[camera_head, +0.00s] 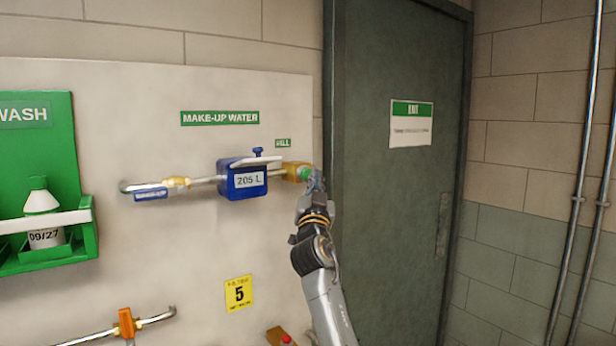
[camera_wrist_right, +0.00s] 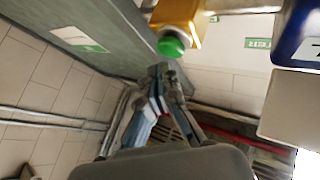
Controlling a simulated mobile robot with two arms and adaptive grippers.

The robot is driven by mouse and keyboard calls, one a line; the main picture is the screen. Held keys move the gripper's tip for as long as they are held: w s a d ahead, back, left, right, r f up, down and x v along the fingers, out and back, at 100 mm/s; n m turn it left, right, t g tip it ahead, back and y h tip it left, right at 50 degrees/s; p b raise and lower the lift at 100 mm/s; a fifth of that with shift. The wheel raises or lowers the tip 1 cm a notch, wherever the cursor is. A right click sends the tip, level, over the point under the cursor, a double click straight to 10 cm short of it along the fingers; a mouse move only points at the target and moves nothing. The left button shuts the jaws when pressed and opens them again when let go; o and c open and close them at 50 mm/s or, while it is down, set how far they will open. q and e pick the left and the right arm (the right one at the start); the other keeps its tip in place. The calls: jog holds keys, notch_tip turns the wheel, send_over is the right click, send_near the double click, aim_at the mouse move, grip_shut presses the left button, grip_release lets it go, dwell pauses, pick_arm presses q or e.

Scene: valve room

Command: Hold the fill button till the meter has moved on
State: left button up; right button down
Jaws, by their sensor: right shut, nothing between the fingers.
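The blue water meter (camera_head: 242,179) hangs in the pipe on the white wall panel and its display reads 205 L. To its right is a brass valve body (camera_head: 292,171) with the green fill button (camera_head: 306,172) on its end. In the right wrist view the green button (camera_wrist_right: 171,46) sticks out of the brass body. My right gripper (camera_head: 317,182) is shut and empty, with its fingertips (camera_wrist_right: 158,70) close by the button. I cannot tell whether they touch it. My left gripper is not in view.
A small green label (camera_head: 283,143) sits above the brass body, and a MAKE-UP WATER sign (camera_head: 220,118) is above the meter. A grey exit door (camera_head: 400,200) stands to the right. A green wash station (camera_head: 70,115) is at the left, with another pipe (camera_head: 126,323) below.

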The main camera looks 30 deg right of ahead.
dwell(0.9)
jog(key=shift+w+b, duration=0.45)
jog(key=shift+b, duration=0.3)
jog(key=shift+w+b, duration=0.55)
jog(key=shift+b, duration=0.25)
dwell(5.5)
